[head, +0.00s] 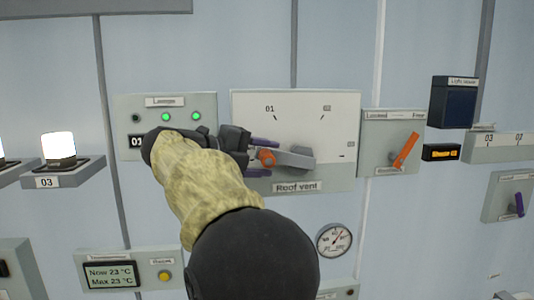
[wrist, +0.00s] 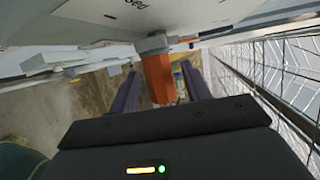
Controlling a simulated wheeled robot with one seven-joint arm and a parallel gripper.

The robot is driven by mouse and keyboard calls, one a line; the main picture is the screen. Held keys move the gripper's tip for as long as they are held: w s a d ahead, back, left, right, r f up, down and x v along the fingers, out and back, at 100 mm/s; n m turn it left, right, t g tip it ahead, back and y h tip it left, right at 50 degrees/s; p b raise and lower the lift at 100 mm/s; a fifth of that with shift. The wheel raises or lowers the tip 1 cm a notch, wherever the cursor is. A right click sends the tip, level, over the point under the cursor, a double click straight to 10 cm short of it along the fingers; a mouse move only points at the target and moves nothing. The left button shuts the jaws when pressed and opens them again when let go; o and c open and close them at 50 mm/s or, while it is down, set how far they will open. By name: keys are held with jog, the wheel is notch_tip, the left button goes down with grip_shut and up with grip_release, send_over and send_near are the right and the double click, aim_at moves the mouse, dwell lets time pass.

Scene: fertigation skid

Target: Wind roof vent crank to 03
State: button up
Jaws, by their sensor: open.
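In the wrist view, gaps show between the knob and both fingers (wrist: 158,88).
A lamp panel (head: 190,101) with several green lights is left of the vent panel, partly behind my arm. A panel with an orange lever (head: 405,151) is close on the right. A round gauge (head: 334,240) and a display box (head: 112,274) are below.

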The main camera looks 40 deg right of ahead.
jog(key=shift+s+d+f, duration=0.1)
jog(key=shift+d, duration=0.35)
grip_shut()
